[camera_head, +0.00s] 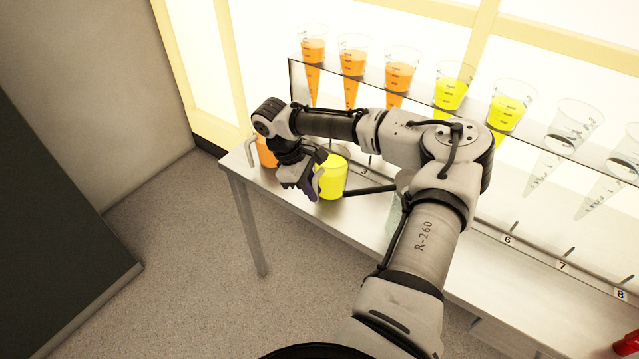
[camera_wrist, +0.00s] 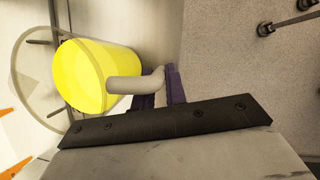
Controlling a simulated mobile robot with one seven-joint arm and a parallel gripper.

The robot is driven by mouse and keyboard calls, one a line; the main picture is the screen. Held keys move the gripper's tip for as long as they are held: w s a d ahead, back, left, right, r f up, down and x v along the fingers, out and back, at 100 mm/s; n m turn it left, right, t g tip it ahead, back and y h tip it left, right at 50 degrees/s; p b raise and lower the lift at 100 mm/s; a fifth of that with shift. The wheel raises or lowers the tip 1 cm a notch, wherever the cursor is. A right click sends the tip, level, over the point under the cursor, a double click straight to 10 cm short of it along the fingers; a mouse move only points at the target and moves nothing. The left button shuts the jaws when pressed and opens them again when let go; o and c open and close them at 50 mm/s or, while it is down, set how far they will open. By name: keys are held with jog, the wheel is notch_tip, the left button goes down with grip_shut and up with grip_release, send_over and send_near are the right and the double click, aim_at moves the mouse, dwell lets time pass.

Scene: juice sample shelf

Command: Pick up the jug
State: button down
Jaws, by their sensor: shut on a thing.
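A clear jug of yellow juice (camera_head: 331,177) is at the left end of the table, over or on its front part; I cannot tell whether its base touches the top. My gripper (camera_head: 312,181) is at the jug's left side. In the wrist view the jug (camera_wrist: 88,78) shows its round rim, yellow body and pale handle (camera_wrist: 128,85). The purple fingers of my gripper (camera_wrist: 163,86) are shut on the handle's end. Part of the jug is hidden behind my gripper in the head view.
An orange-filled jug (camera_head: 265,152) stands at the table's left end, partly hidden by my arm. A glass shelf behind holds several conical cups, orange (camera_head: 314,50), yellow (camera_head: 452,90) and clear (camera_head: 572,125). The table (camera_head: 350,215) has numbered labels. Floor (camera_head: 190,240) is clear at left.

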notch_tip(320, 180, up, 20)
jog(key=b, duration=0.1)
dwell(0.4)
